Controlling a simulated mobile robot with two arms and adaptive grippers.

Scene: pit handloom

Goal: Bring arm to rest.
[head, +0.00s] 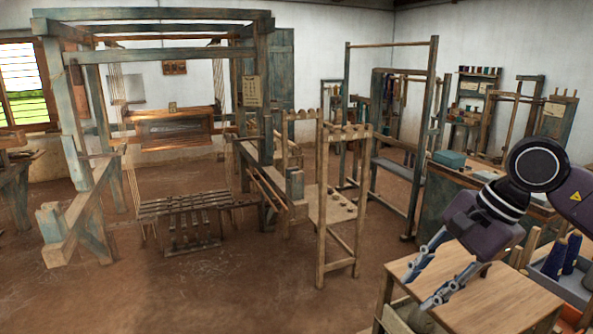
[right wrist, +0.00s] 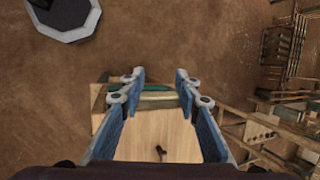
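My right gripper (head: 425,279) is at the right of the head view, above a small light wooden table (head: 480,305). Its two fingers are apart. In the right wrist view the open fingers (right wrist: 160,80) point past the table's edge, with nothing between them but the view of the table (right wrist: 155,140) below. A small dark object (right wrist: 161,152) shows on the tabletop there. My left gripper is not in view.
A large wooden loom frame (head: 160,20) stands at the left and middle. A wooden rack (head: 325,200) stands left of the table. A grey bin (head: 560,285) with dark blue cones (head: 571,255) is at the right. The brown floor (head: 200,300) in front is clear.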

